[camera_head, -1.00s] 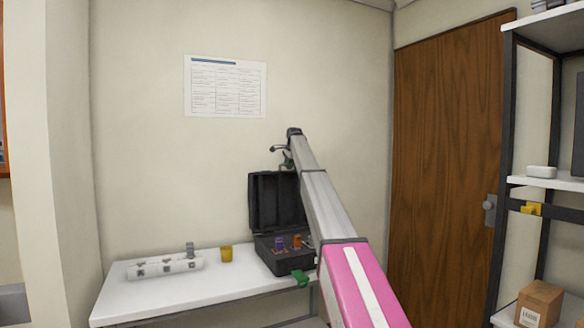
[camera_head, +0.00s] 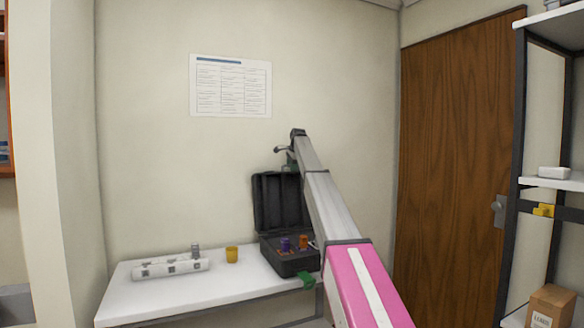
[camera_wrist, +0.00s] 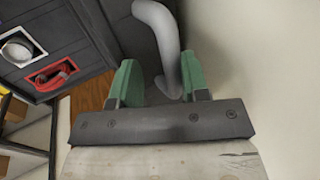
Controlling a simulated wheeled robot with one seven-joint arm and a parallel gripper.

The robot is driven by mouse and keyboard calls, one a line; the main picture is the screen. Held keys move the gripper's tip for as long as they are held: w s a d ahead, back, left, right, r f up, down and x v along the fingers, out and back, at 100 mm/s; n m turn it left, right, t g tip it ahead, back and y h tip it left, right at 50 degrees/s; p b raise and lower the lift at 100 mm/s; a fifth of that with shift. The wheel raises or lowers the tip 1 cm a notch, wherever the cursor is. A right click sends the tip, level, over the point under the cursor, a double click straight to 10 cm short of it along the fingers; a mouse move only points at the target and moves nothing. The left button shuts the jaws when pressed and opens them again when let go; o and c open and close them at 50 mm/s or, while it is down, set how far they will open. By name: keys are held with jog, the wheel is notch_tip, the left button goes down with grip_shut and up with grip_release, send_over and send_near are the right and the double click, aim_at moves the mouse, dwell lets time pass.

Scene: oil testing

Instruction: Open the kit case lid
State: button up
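The black kit case (camera_head: 290,262) stands on the right end of the white table. Its lid (camera_head: 277,205) stands upright and open against the wall side. My gripper (camera_head: 290,165) is at the lid's top edge, partly hidden by my arm. In the wrist view, the green fingers of my gripper (camera_wrist: 158,85) are apart, with a grey curved rod in front of them. The dark lid (camera_wrist: 128,30) lies beyond the fingers; I cannot tell whether they touch it. The case's inside (camera_wrist: 50,45) shows at upper left, with a white round item and a red coiled item.
The table (camera_head: 190,295) also holds a yellow cup (camera_head: 232,255) and a white rack (camera_head: 165,268). Purple and orange containers sit in the case. A green piece (camera_head: 308,281) is at its front. A wooden door (camera_head: 450,150) and a shelf unit are on the right.

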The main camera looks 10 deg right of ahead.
jog(key=v, duration=1)
jog(key=shift+r, duration=0.35)
jog(key=shift+s+d, duration=0.1)
jog(key=shift+s, duration=0.05)
